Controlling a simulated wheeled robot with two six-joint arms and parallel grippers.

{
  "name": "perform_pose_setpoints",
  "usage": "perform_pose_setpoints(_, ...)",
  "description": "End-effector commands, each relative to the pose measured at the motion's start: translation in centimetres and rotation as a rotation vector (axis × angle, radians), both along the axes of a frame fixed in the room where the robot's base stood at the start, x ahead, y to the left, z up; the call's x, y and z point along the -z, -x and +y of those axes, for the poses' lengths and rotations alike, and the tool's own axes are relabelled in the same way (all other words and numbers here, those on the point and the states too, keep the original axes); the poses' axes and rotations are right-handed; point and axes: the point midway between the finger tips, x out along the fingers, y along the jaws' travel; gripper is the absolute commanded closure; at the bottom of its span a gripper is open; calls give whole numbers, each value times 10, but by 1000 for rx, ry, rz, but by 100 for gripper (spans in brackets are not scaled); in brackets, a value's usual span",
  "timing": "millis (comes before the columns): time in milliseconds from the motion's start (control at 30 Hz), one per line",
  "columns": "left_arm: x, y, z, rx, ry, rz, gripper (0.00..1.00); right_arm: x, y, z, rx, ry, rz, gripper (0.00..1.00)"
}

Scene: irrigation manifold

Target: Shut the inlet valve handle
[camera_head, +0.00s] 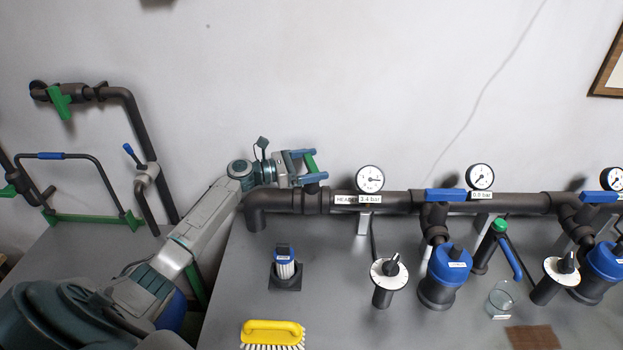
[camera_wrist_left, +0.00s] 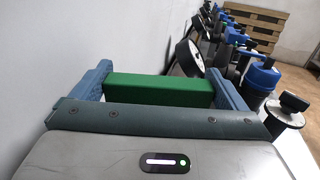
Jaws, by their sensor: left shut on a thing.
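The green handle (camera_head: 310,163), which I take as the inlet valve handle, sits above the left end of the dark header pipe (camera_head: 395,203). It points across the pipe rather than along it in the head view. My left gripper (camera_head: 304,166) is shut on it, one blue finger on each side. The left wrist view shows the green bar (camera_wrist_left: 160,91) spanning between the blue fingers of the gripper (camera_wrist_left: 152,88). The valve body below is partly hidden by the fingers. My right gripper is not in view.
A gauge (camera_head: 370,179) stands right of the gripper, above a HEADER label reading 3.4 bar. A blue handle (camera_head: 445,195) lies along the pipe further right. Wall lies close behind.

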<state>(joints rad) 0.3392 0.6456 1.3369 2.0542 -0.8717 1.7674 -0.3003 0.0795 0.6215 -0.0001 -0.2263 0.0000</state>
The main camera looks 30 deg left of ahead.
Motion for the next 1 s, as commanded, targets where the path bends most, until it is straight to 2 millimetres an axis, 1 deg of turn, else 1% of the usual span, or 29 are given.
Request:
perform_pose_setpoints(33,4,-2,1,35,2,-4,28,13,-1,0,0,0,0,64)
perform_pose_setpoints(100,4,-2,1,88,2,-4,28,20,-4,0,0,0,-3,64)
perform_pose_setpoints(267,2,-1,1,188,1,-3,28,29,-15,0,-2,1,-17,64)
perform_pose_setpoints(400,1,-1,1,251,1,-2,28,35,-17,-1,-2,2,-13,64)
perform_pose_setpoints(700,-1,0,0,312,1,-1,28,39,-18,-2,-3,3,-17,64)
perform_pose_setpoints(1000,-2,0,0,316,1,-1,28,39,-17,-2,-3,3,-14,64)
